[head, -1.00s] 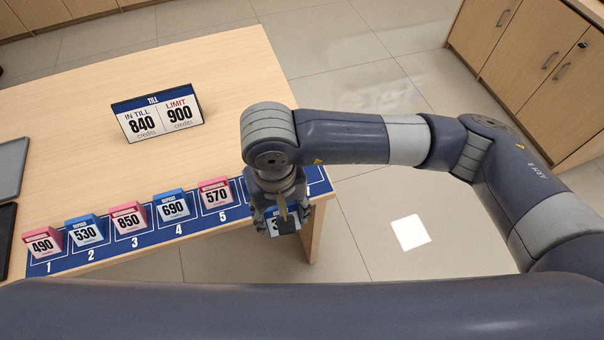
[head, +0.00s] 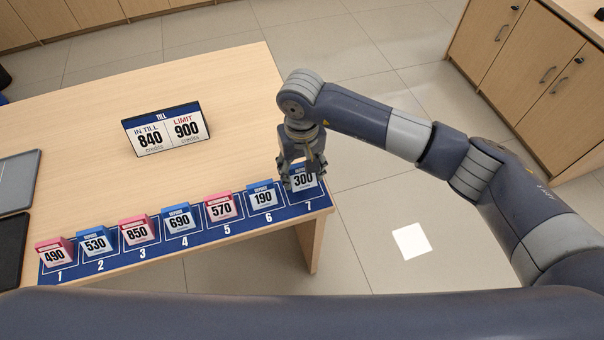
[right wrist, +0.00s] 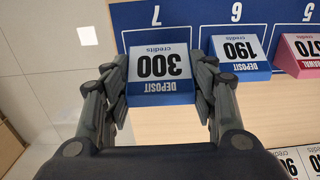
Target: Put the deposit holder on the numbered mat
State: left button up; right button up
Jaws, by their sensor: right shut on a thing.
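The blue deposit holder marked 300 (head: 304,182) is at space 7, the right end of the blue numbered mat (head: 205,237). My right gripper (head: 303,172) is above it, with its fingers on both sides of the holder. In the right wrist view the same holder (right wrist: 160,68) sits between the fingertips (right wrist: 160,80), upside down in the picture, over space 7. I cannot tell whether its base touches the mat or is slightly above it. My left gripper is out of view.
Pink and blue holders fill spaces 1 to 6; the nearest is the blue 190 holder (head: 263,199). A till sign (head: 167,130) stands behind on the table (head: 230,90). The table's right edge is close to space 7.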

aim_at(302, 177)
notch_tip(302, 177, down, 3)
jog(key=shift+w+f+p, duration=0.1)
jog(key=shift+p, duration=0.5)
jog(key=shift+f, duration=0.15)
jog(key=shift+f+b, duration=0.2)
jog(key=shift+b, duration=0.1)
jog(key=o, duration=1.1)
jog(key=shift+c, duration=0.2)
jog(key=shift+r, duration=0.1)
jog(key=shift+r+p, duration=0.2)
jog(key=shift+p, duration=0.1)
notch_tip(302, 177, up, 12)
jog(key=shift+f+b, duration=0.1)
jog(key=shift+b, duration=0.9)
